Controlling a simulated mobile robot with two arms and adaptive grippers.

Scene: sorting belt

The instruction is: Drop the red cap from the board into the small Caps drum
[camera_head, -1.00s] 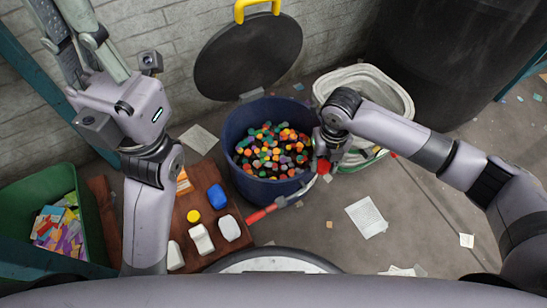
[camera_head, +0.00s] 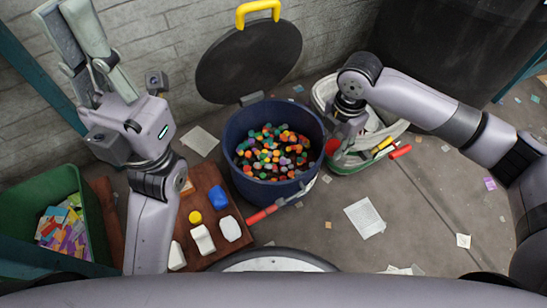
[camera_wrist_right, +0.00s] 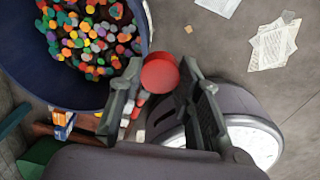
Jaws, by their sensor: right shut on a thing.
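The red cap (camera_wrist_right: 160,72) is held between the fingers of my right gripper (camera_wrist_right: 158,84), which is shut on it. In the head view the cap (camera_head: 333,147) shows just right of the drum's rim, below my right gripper (camera_head: 341,133). The dark blue drum (camera_head: 240,180) stands open in the middle, with many coloured caps inside. The brown board (camera_head: 205,178) lies left of it, with a yellow cap (camera_head: 195,217), a blue piece (camera_head: 217,197) and white pieces on it. My left gripper (camera_head: 62,12) points up at the top left, away from these; its opening is unclear.
The drum's dark round lid (camera_head: 248,62) with a yellow handle stands raised behind it. A white and green basket (camera_head: 396,130) is to the right, partly behind my right arm. A green bin (camera_head: 92,215) with coloured cards is at the left. Papers litter the floor.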

